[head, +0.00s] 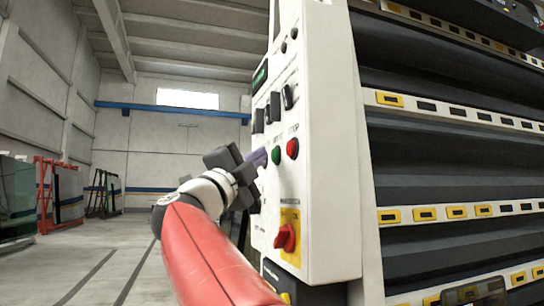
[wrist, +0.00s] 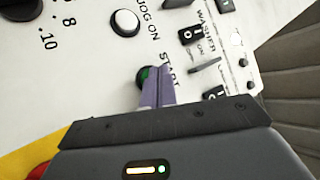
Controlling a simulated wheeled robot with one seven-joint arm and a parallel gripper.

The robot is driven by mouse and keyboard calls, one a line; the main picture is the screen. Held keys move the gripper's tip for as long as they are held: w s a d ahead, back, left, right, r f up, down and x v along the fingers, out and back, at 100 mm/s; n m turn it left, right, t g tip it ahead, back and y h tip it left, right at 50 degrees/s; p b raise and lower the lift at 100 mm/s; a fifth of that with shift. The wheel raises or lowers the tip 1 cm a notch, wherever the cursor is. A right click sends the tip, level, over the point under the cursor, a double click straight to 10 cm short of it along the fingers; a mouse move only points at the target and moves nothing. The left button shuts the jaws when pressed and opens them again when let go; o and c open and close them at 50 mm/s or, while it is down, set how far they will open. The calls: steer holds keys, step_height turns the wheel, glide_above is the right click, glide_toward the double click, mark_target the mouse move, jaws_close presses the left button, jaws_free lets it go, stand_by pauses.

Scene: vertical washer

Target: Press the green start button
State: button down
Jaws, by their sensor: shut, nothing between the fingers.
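The green start button (head: 276,155) is on the front of the white control panel (head: 327,215), just left of a red button (head: 292,149). In the wrist view the green button (wrist: 143,76) sits beside the START label, partly hidden behind my fingers. My gripper (head: 263,157) is shut and empty, with its purple fingertips pointing at the panel just left of the green button in the head view. In the wrist view my gripper (wrist: 158,70) has its fingertips over the button's right side. I cannot tell whether they touch it.
A red rotary switch (head: 285,237) on a yellow plate sticks out lower on the panel. Black selector switches (head: 275,105) sit above the buttons. A white button (wrist: 125,22) is near the JOG ON label. Dark machine rollers or slats lie to the right; open floor lies left.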

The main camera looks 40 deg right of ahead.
steer(key=shift+s+d, duration=0.2)
steer(key=shift+d, duration=0.4)
stand_by(1.0)
steer(key=shift+a, duration=0.15)
steer(key=shift+w+a, duration=0.25)
steer(key=shift+a, duration=0.5)
steer(key=shift+a, duration=0.1)
